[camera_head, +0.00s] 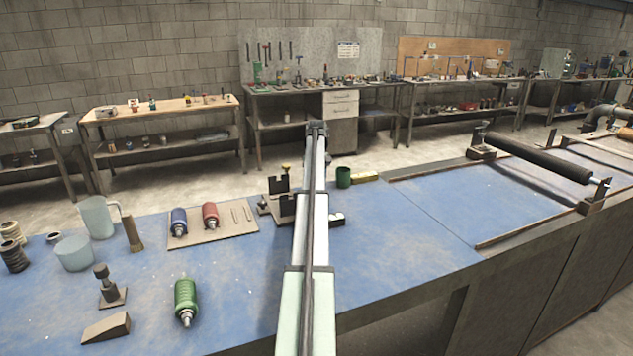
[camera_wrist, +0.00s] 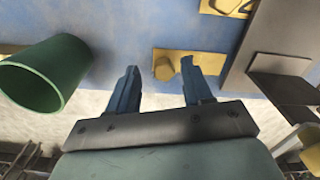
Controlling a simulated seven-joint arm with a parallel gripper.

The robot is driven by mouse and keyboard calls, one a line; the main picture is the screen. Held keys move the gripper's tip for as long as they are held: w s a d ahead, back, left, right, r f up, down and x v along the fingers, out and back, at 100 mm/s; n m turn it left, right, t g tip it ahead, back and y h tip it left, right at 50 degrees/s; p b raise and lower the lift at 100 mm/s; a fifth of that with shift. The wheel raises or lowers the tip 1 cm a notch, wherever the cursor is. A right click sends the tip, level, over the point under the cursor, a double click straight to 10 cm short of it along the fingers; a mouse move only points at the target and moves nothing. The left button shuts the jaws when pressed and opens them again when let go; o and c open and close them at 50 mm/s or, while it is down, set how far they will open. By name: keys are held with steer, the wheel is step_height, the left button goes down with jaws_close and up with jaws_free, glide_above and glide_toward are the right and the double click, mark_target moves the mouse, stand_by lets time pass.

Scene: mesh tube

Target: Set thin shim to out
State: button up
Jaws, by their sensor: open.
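I cannot tell for sure which thing is the thin shim. In the wrist view a flat yellow piece (camera_wrist: 206,63) with a round knob lies on the blue bench top. The knob shows between the fingertips of my gripper (camera_wrist: 160,68), which is open with nothing held. I cannot tell the gap between fingers and knob. A dark grey fixture with an upright plate (camera_wrist: 285,88) is right of the yellow piece; in the head view it stands left of my arm (camera_head: 281,203). My arm hides part of that area, and my gripper's fingers do not show there.
A green cup (camera_wrist: 48,72) is close left of my fingers, also in the head view (camera_head: 343,178). A board (camera_head: 205,236) bears blue and red cylinders and thin dark strips. A green cylinder (camera_head: 185,298) lies nearer. A black roller (camera_head: 540,158) is at right.

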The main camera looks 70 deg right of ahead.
step_height(320, 180, up, 14)
steer(key=shift+f, duration=0.15)
stand_by(0.4)
stand_by(0.4)
